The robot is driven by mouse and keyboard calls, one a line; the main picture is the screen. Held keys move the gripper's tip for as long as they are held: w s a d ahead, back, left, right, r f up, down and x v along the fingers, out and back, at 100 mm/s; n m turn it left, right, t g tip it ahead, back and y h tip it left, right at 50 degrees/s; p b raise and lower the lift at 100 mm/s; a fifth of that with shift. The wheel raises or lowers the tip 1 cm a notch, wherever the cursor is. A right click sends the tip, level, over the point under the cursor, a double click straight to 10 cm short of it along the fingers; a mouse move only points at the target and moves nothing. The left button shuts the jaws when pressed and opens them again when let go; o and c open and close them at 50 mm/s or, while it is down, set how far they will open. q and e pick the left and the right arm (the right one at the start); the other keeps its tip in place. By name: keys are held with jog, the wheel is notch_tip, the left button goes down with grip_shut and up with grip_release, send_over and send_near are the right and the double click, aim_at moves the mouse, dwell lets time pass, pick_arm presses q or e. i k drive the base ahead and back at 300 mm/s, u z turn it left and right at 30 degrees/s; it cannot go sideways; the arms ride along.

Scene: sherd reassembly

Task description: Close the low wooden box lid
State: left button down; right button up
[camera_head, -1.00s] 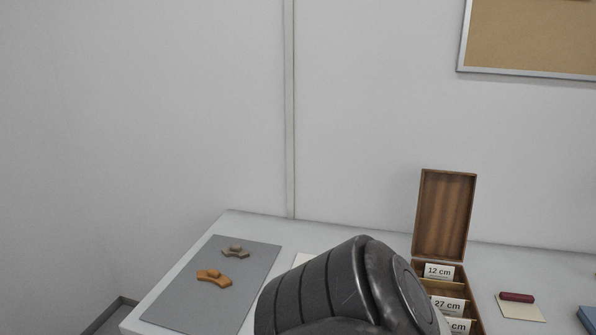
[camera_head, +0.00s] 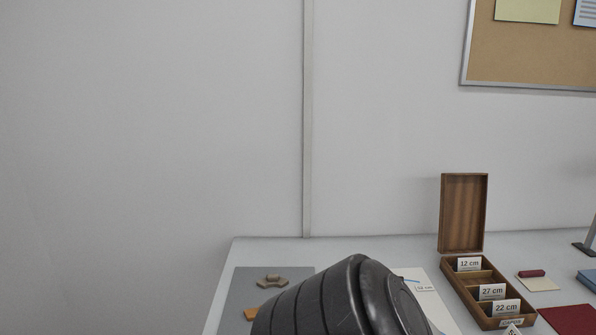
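The low wooden box (camera_head: 462,287) stands on the right part of the table. Its lid (camera_head: 463,212) is open and stands upright at the box's back edge. Inside are compartments with cards reading 12 cm, 27 cm and 22 cm. A black arm link of mine fills the bottom middle of the view, left of the box and apart from it in the picture. Neither of my grippers is in view.
A grey mat (camera_head: 245,284) with a grey-brown sherd (camera_head: 271,281) and an orange sherd (camera_head: 250,314) lies at the left. A dark red roll (camera_head: 531,273) on a cream pad, a red mat (camera_head: 572,320) and a blue item (camera_head: 588,280) lie right of the box.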

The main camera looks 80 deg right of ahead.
aim_at(463, 202)
jog(key=z, duration=2.65)
